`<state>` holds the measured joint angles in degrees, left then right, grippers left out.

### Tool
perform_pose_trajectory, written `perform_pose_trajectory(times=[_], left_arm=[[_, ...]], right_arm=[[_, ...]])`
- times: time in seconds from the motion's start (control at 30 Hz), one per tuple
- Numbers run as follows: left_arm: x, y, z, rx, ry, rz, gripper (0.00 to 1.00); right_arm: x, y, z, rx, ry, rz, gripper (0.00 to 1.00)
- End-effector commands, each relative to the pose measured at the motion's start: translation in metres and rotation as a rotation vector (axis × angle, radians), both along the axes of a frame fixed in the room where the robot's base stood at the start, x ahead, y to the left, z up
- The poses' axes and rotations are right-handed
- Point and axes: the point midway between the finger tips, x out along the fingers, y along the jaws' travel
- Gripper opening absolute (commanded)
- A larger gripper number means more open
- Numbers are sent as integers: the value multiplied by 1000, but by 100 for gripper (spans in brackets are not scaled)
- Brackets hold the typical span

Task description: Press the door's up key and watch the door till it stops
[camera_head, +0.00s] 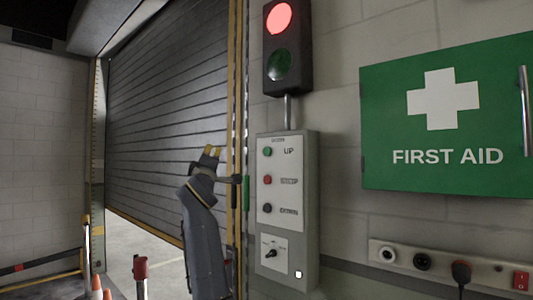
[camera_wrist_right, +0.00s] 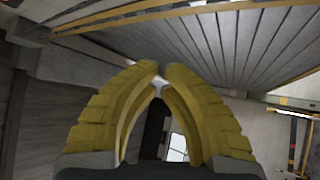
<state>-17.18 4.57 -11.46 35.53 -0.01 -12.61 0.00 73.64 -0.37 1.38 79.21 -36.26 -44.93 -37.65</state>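The roller door (camera_head: 165,110) is grey and slatted, with a yellow bottom edge. It stands partly raised, with floor showing below it; its slats also show in the right wrist view (camera_wrist_right: 215,45). The control box (camera_head: 309,200) on the wall has a green UP key (camera_head: 267,152), a red STOP key (camera_head: 267,180), a black DOWN key (camera_head: 267,208) and a rotary switch. My right gripper (camera_head: 212,150) is in front of the door, left of the box and apart from the keys. Its yellow fingertips meet, empty, in the right wrist view (camera_wrist_right: 161,68). My left gripper is out of view.
A signal lamp (camera_head: 304,72) above the box glows red on top; its green lens is dark. A green first aid cabinet (camera_head: 385,120) and a socket strip (camera_head: 400,257) are on the right wall. Posts and a cone (camera_head: 97,286) stand at lower left.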

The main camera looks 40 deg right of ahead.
Motion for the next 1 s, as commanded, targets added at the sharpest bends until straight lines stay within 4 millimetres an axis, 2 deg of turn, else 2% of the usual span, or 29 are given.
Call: perform_pose_trajectory(times=[0.03, 0.1, 0.3, 0.53, 1.0], left_arm=[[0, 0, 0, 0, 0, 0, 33], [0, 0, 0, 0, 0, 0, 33], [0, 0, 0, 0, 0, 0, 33], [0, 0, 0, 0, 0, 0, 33], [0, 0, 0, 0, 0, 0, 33]], right_arm=[[-13, -6, 12, -18, -1, -45, 0], [-30, -17, 20, -53, 19, -127, 0], [-69, -44, 25, -149, 133, -361, 0], [-73, -52, 19, -207, 229, -455, 0], [-72, -52, 19, -217, 237, -461, 0]])
